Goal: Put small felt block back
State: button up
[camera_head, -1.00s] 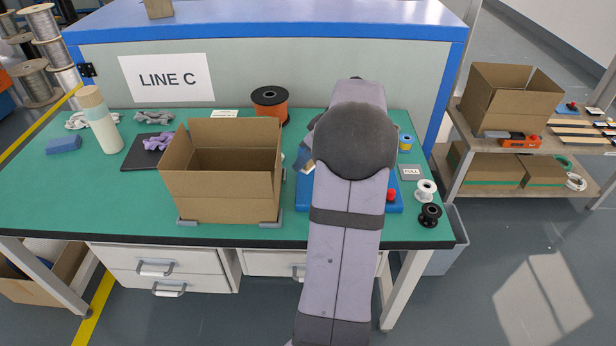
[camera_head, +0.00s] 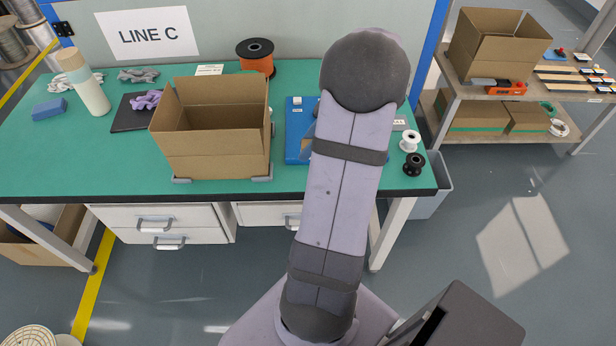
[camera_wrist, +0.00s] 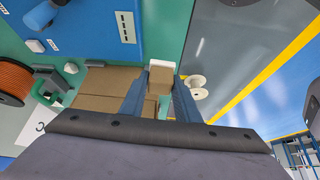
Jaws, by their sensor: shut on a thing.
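In the wrist view my gripper (camera_wrist: 160,80) is shut on a small tan block (camera_wrist: 160,77) with a white end, which I take to be the felt block. The block sits between the two blue-grey fingertips, with brown cardboard behind and beside it. In the head view my arm hides most of the gripper and the block. The blue fixture board (camera_head: 298,135) lies on the green bench beside my arm, and it also shows in the wrist view (camera_wrist: 95,25).
An open cardboard box (camera_head: 215,150) stands left of the blue board. An orange spool (camera_head: 256,55) is behind it. A white spool (camera_head: 410,140) and a black spool (camera_head: 414,164) stand near the bench's right edge. The bench's left front is clear.

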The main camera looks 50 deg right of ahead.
jog(key=shift+a+n, duration=0.1)
jog(key=shift+n, duration=0.4)
jog(key=shift+f+p, duration=0.85)
jog(key=shift+f, duration=4.1)
jog(key=shift+f, duration=0.2)
jog(key=o, duration=1.1)
jog(key=shift+r, duration=0.15)
jog(key=shift+r, duration=0.15)
jog(key=shift+s+d+r, duration=0.1)
jog(key=shift+d+r, duration=0.1)
jog(key=shift+d, duration=0.05)
jog(key=b+v, duration=0.2)
jog(key=v, duration=0.9)
jog(key=shift+d, duration=0.15)
